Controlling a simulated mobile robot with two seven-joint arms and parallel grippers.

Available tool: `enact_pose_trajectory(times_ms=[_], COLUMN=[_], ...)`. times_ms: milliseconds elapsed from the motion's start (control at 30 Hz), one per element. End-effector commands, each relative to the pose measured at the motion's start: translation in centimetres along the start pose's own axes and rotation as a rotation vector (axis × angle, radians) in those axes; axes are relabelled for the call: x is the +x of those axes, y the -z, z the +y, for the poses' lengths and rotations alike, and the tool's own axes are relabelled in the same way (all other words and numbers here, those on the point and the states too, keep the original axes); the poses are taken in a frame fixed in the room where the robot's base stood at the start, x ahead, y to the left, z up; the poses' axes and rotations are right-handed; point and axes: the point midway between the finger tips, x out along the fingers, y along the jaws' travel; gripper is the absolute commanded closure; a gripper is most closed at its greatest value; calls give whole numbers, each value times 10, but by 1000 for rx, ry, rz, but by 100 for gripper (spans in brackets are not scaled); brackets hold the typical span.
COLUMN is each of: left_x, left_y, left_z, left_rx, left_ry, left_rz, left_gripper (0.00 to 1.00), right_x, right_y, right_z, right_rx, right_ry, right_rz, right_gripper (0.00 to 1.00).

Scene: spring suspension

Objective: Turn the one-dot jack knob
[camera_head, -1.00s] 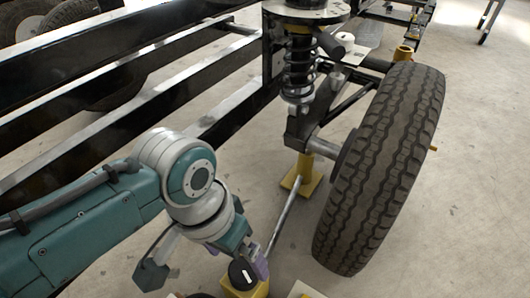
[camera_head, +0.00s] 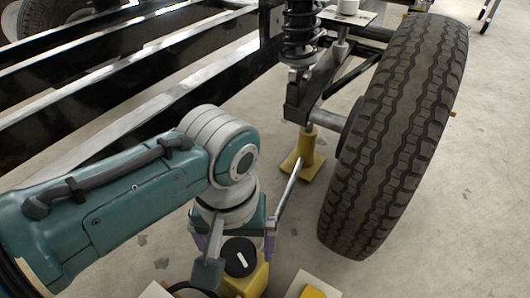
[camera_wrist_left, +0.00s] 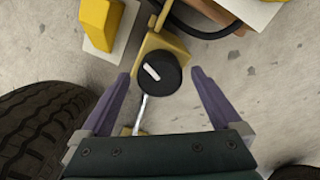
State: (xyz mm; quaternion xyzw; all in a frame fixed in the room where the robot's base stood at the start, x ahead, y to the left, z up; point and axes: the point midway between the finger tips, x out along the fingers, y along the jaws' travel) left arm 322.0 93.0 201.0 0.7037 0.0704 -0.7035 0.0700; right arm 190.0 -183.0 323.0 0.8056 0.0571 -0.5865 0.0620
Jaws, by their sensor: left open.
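The jack knob (camera_head: 240,257) is round and black with one white bar mark, on top of a yellow jack block (camera_head: 247,284). It also shows in the left wrist view (camera_wrist_left: 158,74) near the middle. I cannot make out any dot on it. My left gripper (camera_head: 235,247) is open over the jack. In the left wrist view its two purple fingers (camera_wrist_left: 160,76) stand to either side of the knob, with a gap visible on both sides. Whether the fingertips are level with the knob is hard to tell. My right gripper is not in view.
A large tyre (camera_head: 395,140) stands right of the jack. A metal rod (camera_head: 289,190) runs from the jack to a yellow stand (camera_head: 302,165) under the suspension arm. The spring (camera_head: 300,32) and black frame rails are behind. A yellow block on a white plate (camera_wrist_left: 122,30) lies nearby.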

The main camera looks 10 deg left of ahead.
Motion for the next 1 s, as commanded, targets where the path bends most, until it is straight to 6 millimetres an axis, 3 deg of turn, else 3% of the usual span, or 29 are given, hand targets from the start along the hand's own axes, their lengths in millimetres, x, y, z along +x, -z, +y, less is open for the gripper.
enact_pose_trajectory(times_ms=[33,100,400,1000], left_x=[12,16,16,16], left_y=[0,0,0,0], left_z=[0,0,0,0], left_rx=[0,0,0,0], left_ry=[0,0,0,0], left_rz=[1,1,0,0], left_gripper=[1,1,1,68], right_x=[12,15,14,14], right_y=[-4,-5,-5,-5], right_z=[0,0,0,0], right_rx=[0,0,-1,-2], right_ry=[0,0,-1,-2], right_rz=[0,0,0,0], right_gripper=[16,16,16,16])
